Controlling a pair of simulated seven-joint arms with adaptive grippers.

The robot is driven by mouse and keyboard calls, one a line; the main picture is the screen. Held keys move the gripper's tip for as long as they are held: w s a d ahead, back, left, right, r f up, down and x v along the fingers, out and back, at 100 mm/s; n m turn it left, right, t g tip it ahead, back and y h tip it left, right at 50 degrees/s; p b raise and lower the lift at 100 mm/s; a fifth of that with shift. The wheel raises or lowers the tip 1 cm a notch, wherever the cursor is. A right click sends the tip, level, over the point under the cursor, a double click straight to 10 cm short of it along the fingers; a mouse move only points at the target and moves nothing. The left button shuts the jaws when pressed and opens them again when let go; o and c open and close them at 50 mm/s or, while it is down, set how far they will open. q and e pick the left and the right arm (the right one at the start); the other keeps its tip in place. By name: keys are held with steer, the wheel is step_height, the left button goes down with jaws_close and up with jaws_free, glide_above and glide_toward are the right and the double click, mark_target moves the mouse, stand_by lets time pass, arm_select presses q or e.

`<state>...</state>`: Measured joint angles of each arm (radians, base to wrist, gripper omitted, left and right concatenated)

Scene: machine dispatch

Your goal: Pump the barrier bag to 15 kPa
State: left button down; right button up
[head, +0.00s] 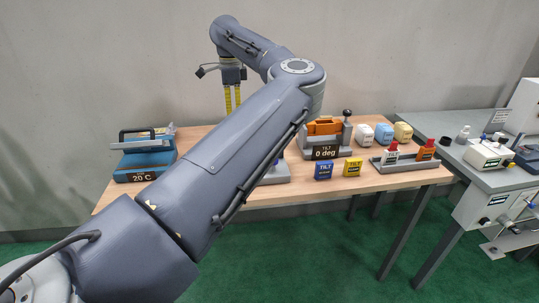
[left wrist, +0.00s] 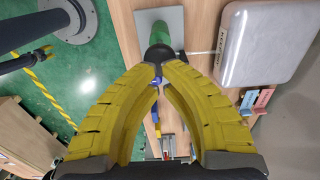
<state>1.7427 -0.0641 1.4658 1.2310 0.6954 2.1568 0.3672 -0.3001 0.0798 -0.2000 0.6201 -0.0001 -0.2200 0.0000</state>
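My left gripper (head: 232,98) has yellow fingers pointing down above the back of the wooden table. In the left wrist view the finger pair (left wrist: 160,68) curves in towards a black knob (left wrist: 158,52) on a green cylinder, which looks like a pump. I cannot tell whether the tips touch the knob. The green cylinder (left wrist: 156,33) stands on a grey plate. A rounded, silver-grey flat thing (left wrist: 262,45) with dark lettering may be the barrier bag; a thin pale line runs between it and the pump. My arm hides both in the head view. My right gripper is not in view.
A blue machine (head: 143,158) with a 20 °C sign stands at the table's left. An orange-topped fixture (head: 325,135) with a TILT 0 deg sign, small coloured blocks and a grey rack (head: 405,163) fill the right. A grey bench (head: 450,125) adjoins it.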

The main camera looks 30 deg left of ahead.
arm_select(q)
steer(key=shift+f, duration=2.45)
stand_by(0.4)
steer(key=shift+r, duration=3.5)
